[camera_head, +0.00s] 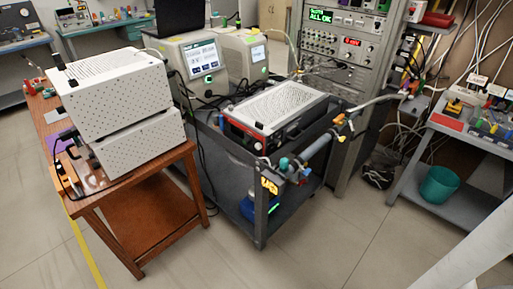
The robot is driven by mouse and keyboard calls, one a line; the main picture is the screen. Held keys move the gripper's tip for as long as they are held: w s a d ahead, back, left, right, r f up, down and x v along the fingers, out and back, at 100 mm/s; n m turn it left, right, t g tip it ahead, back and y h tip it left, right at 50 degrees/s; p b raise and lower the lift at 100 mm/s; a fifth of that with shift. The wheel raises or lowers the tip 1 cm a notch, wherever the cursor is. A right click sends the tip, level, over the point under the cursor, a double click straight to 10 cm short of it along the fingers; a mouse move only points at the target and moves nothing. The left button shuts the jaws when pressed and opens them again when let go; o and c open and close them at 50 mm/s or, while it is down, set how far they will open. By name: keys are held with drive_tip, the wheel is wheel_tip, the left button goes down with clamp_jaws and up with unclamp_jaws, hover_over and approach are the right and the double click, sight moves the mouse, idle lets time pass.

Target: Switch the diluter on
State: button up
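No device carries a label I can read as diluter, so I cannot tell for certain which one it is. A low instrument (277,108) with a perforated light top, black sides and a red-edged front lies on the dark cart. Two white perforated boxes (115,95) are stacked on the wooden table at left. Two white units with lit screens stand behind the cart, a larger one (194,66) and a smaller one (243,57). No power switch can be made out. My gripper is not in view.
The wooden table (160,202) and dark cart (233,178) stand close together. Pipes and fittings (318,150) stick out at the cart's right. An electronics rack (347,62) stands behind. A grey bench (475,138) with a teal bucket (440,184) is at right. The front floor is clear.

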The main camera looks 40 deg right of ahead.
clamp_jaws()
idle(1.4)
